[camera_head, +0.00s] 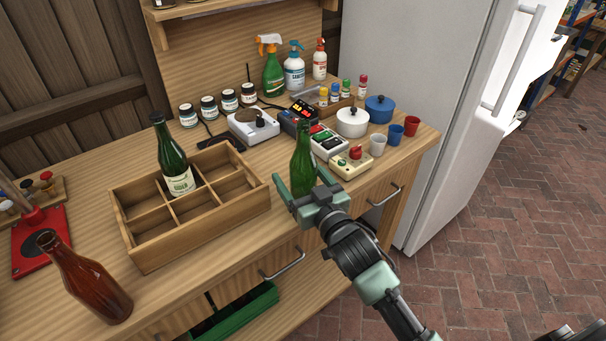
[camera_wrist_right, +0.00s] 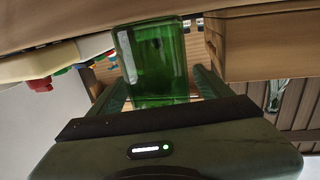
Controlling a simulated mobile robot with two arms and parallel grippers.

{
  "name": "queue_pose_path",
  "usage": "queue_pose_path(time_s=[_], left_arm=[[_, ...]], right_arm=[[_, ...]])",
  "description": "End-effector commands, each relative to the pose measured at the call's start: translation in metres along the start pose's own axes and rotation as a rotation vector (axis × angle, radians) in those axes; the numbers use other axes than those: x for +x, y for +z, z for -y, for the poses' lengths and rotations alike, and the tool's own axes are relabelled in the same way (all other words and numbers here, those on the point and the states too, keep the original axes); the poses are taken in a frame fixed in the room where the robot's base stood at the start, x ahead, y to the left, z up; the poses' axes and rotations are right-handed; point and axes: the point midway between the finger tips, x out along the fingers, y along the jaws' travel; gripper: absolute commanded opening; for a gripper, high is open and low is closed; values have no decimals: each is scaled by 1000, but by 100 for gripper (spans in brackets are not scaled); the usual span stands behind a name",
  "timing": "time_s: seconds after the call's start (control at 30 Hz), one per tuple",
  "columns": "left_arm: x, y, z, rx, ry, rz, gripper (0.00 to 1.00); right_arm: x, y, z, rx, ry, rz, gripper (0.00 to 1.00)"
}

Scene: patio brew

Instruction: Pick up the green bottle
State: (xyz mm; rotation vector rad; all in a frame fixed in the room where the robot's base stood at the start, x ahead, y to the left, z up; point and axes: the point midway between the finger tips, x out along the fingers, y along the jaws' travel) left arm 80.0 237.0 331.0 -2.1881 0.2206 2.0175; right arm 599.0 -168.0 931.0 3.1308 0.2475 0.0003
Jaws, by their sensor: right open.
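A green bottle (camera_head: 302,162) stands upright on the wooden counter, right of the crate. My right gripper (camera_head: 303,182) is at its lower part, with the jaws open and one finger on each side. In the right wrist view, the green glass (camera_wrist_right: 155,62) fills the gap between the open fingers (camera_wrist_right: 160,88); whether they touch it is unclear. A second green bottle (camera_head: 174,160), with a pale label, stands in a compartment of the wooden crate (camera_head: 190,229). My left gripper is not in view.
A brown bottle (camera_head: 84,278) stands on the counter at front left, near a red device (camera_head: 41,243). Spray bottles (camera_head: 294,68) stand behind.

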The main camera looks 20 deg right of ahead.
Motion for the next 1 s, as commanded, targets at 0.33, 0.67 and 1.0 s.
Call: queue_pose_path(time_s=[0.33,0.67,1.0], left_arm=[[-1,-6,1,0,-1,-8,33],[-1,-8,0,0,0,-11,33],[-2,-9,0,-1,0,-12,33]], right_arm=[[10,1,0,1,0,1,79],[10,0,0,1,0,-1,1],[11,-8,0,0,0,-3,1]])
